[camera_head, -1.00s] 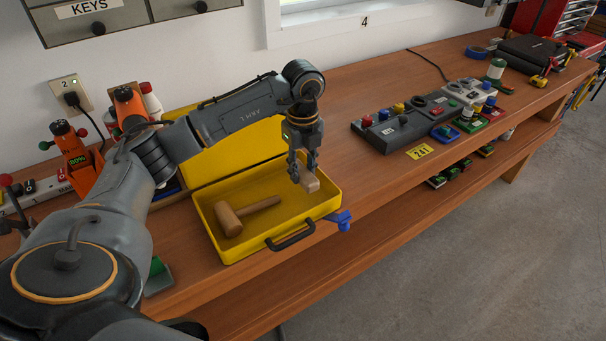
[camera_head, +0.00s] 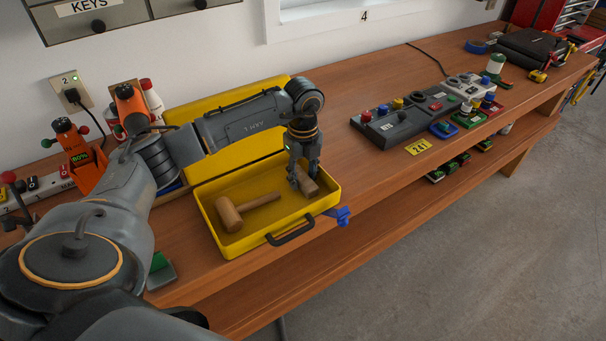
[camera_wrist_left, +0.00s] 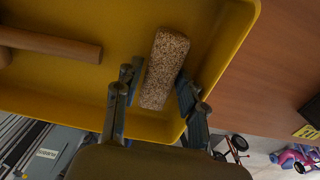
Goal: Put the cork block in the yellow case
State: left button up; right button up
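The cork block (camera_head: 307,184) is inside the right part of the open yellow case (camera_head: 272,239), low near its floor. In the left wrist view the speckled cork block (camera_wrist_left: 164,68) lies between the two fingers, inside the yellow case (camera_wrist_left: 225,50). My left gripper (camera_head: 304,175) reaches down into the case around the block. Its fingers are spread, with narrow gaps showing beside the block in the wrist view. Whether the block fully touches the case floor is partly hidden by the fingers. My right gripper is not in view.
A wooden mallet (camera_head: 230,214) lies in the case, left of the block. The raised lid (camera_head: 190,115) stands behind. A blue clamp (camera_head: 343,216) is at the case's right front corner. Control boxes (camera_head: 395,126) stand farther right on the bench (camera_head: 370,190).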

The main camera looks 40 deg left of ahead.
aim_at(304, 177)
pick_arm(q)
jog(key=shift+r, duration=0.6)
notch_tip(304, 177, up, 11)
jog(key=b, duration=0.2)
jog(key=shift+b, duration=0.35)
